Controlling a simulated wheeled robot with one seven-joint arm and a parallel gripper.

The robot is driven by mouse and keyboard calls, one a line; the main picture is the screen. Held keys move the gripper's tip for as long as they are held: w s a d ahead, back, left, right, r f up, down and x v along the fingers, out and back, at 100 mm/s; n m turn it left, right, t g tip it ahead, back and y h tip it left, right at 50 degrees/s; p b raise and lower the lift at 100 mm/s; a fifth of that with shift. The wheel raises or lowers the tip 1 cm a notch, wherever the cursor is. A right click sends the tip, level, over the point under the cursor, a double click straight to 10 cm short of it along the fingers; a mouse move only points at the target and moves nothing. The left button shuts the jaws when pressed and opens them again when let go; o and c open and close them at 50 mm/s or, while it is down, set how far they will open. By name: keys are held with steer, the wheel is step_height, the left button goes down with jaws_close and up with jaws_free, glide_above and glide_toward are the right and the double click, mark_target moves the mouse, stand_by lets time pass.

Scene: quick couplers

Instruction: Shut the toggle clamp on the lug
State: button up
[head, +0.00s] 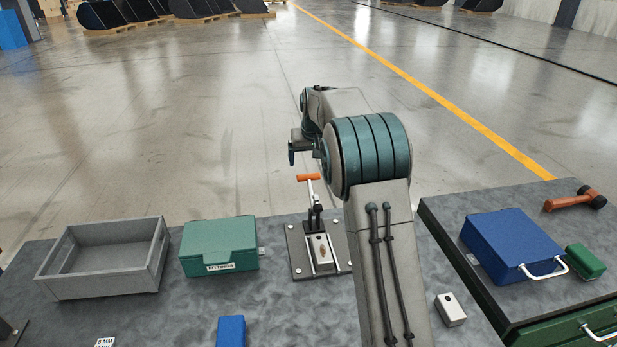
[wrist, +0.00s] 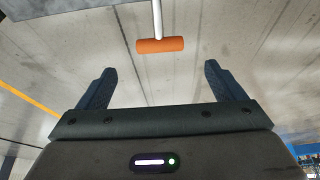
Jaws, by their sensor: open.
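The toggle clamp (head: 316,215) stands on a dark base plate (head: 299,262) bolted to the bench. Its lever rises upright and ends in an orange crossbar handle (head: 308,177). A light metal block with a brass-coloured spot (head: 322,252), perhaps the lug, sits on the plate in front of the clamp. My gripper (head: 292,152) is above the handle and a little left of it in the head view. In the wrist view my gripper (wrist: 158,85) is open and empty, with the orange handle (wrist: 160,45) beyond the fingertips, roughly centred between them. The clamp's body is not clear in the wrist view.
A grey open tray (head: 70,282) and a green fittings box (head: 219,248) stand left of the clamp. A blue block (head: 231,331) and a small white block (head: 450,309) are nearer. A blue case (head: 510,245) lies on the right cabinet. My arm hides part of the bench.

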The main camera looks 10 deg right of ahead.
mark_target(309, 175)
steer(key=p+x, duration=0.1)
steer(key=x, duration=0.9)
steer(key=shift+w+f, duration=0.2)
steer(key=c, duration=1.3)
steer(key=shift+c, duration=0.4)
